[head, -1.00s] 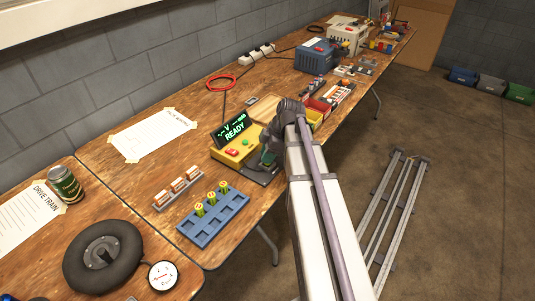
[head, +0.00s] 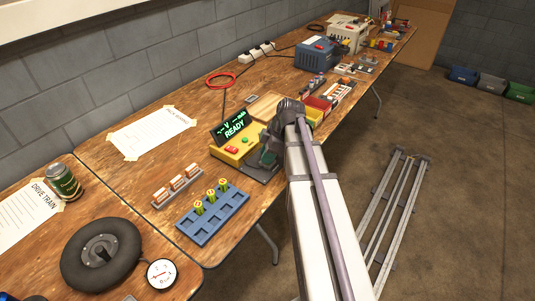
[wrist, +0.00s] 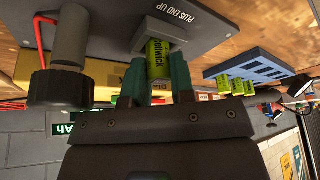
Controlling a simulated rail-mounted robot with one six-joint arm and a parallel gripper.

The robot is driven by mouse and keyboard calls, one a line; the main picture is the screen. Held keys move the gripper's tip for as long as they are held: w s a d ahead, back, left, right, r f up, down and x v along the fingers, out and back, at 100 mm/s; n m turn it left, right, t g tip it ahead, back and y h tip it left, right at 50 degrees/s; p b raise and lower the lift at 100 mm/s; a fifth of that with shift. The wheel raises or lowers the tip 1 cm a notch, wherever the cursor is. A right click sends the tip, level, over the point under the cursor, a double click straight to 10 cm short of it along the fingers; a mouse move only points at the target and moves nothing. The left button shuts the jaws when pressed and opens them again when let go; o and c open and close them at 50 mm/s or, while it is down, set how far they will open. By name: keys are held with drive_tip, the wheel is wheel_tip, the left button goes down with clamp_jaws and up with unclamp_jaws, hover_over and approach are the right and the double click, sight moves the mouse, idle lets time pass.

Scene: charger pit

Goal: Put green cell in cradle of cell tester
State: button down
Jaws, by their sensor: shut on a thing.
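The cell tester (head: 228,157) is a yellow box on a grey base, its screen reading READY. In the wrist view, which looks inverted, its grey cradle block (wrist: 172,32) is marked PLUS END UP. The green cell (wrist: 158,50), with a yellow-green label, stands at the cradle, and its far end meets the block's opening. I cannot tell whether it is fully seated. My gripper (wrist: 153,72) is shut on the cell with its green fingers. In the head view my gripper (head: 268,158) is at the tester's right side, and my arm hides the cell and cradle.
A grey post with a black knob (wrist: 60,84) stands beside the cradle. A blue tray (head: 212,226) with several cells is nearer on the bench. A rack of orange-and-white packs (head: 175,187) lies left of it.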

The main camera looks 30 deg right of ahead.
drive_tip(key=c, duration=0.9)
unclamp_jaws()
wheel_tip(320, 180, up, 7)
drive_tip(key=p, duration=0.7)
